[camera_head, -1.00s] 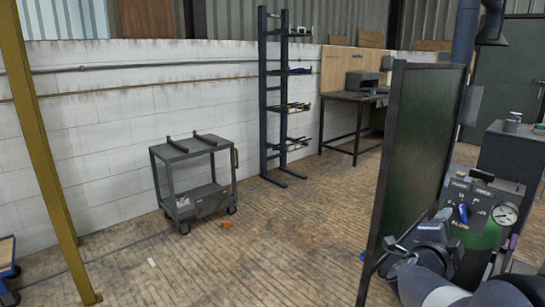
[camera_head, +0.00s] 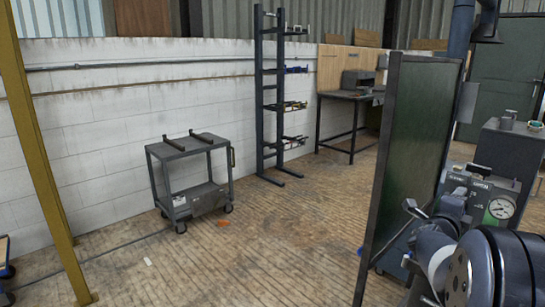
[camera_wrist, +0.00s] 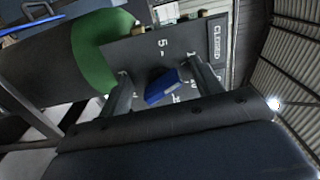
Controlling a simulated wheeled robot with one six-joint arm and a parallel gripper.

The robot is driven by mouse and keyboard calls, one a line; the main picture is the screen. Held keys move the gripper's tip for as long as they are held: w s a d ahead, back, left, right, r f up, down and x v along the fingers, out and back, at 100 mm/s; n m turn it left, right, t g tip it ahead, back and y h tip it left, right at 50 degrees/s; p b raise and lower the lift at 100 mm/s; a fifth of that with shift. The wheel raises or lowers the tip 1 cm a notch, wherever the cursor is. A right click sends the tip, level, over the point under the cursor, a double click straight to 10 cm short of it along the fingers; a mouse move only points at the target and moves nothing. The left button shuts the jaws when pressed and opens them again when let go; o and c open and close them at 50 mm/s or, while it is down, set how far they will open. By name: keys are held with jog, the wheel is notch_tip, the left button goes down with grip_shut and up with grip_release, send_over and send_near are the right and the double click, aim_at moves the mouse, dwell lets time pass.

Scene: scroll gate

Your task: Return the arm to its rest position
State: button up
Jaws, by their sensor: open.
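My gripper (camera_head: 409,234) is at the lower right of the head view, beside the green screen and in front of the control panel (camera_head: 480,190). My arm covers much of the panel there. In the wrist view my gripper (camera_wrist: 160,67) is open, with its two dark fingers apart. A blue knob (camera_wrist: 162,86) on the dark panel face (camera_wrist: 145,52) shows between the fingers. The panel carries white numbers and the word "CLOSED". I cannot tell the distance from the fingers to the knob; the fingers do not grip it.
A green screen in a dark frame (camera_head: 410,150) stands close to the left of my arm. A round gauge (camera_head: 501,208) sits on the panel. A grey cart (camera_head: 190,150), a tall rack (camera_head: 259,100) and a workbench (camera_head: 350,97) stand farther back. The wooden floor in the middle is mostly clear.

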jog(key=m+b, duration=0.1)
jog(key=m, duration=0.3)
jog(key=shift+r+m, duration=0.1)
jog(key=shift+m, duration=0.2)
jog(key=m, duration=0.5)
jog(key=shift+r+b, duration=0.2)
jog(key=shift+b, duration=0.1)
jog(key=m, duration=0.6)
jog(key=shift+s+d+p, duration=0.15)
jog(key=shift+p, duration=0.2)
jog(key=shift+s+a, duration=0.25)
jog(key=shift+a, duration=0.05)
jog(key=shift+a, duration=0.1)
